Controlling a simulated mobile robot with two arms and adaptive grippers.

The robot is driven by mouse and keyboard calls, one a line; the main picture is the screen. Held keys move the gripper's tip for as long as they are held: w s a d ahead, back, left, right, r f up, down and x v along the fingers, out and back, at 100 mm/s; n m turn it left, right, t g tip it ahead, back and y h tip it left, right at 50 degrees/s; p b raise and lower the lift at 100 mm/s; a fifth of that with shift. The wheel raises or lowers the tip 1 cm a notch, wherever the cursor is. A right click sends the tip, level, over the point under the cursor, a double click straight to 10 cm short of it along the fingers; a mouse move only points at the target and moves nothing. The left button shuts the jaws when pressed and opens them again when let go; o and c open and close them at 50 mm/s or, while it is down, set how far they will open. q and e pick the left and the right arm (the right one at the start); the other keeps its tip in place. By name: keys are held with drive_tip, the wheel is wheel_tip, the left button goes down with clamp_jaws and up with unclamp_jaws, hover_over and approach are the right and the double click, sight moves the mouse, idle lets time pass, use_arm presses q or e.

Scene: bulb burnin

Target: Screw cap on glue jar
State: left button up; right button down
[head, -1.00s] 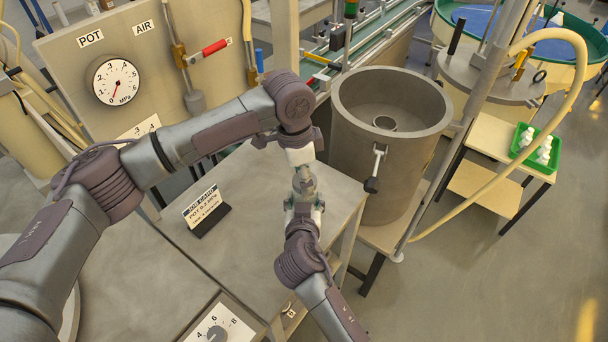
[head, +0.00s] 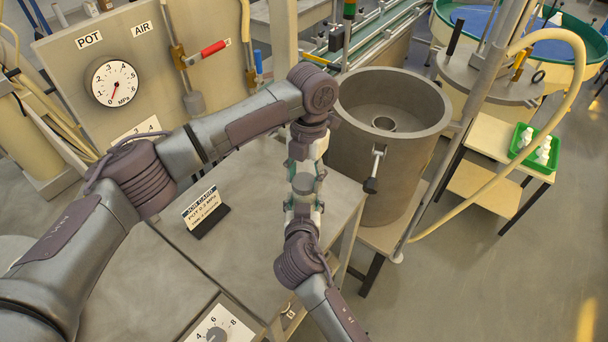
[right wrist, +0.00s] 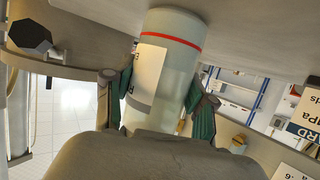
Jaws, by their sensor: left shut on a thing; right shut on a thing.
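The glue jar (right wrist: 165,75) fills the middle of the right wrist view, a pale translucent cylinder with a red band and a white label. My right gripper (right wrist: 160,105) is shut on it, with a green pad on each side. In the head view the jar (head: 303,184) is a small grey-green shape between my two grippers, above the bench. My right gripper (head: 303,203) holds it from the near side. My left gripper (head: 305,168) is shut at its far end, around what appears to be the cap. The fingers mostly hide the cap and its seating.
A job card (head: 205,212) stands on the grey bench (head: 160,265) to the left. A large grey pot (head: 390,150) with a side handle stands close on the right. A green tray (head: 535,152) with white bottles is far right. The bench's left part is clear.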

use_arm(q)
drive_tip(key=o, duration=0.8)
drive_tip(key=shift+o, duration=0.2)
drive_tip(key=shift+r, duration=0.15)
wheel_tip(320, 180, up, 12)
drive_tip(key=w, duration=0.1)
drive_tip(key=shift+w+d, duration=0.15)
drive_tip(key=shift+d, duration=0.2)
use_arm(e)
drive_tip(key=shift+c, duration=1.4)
unclamp_jaws()
drive_tip(key=shift+s, duration=0.1)
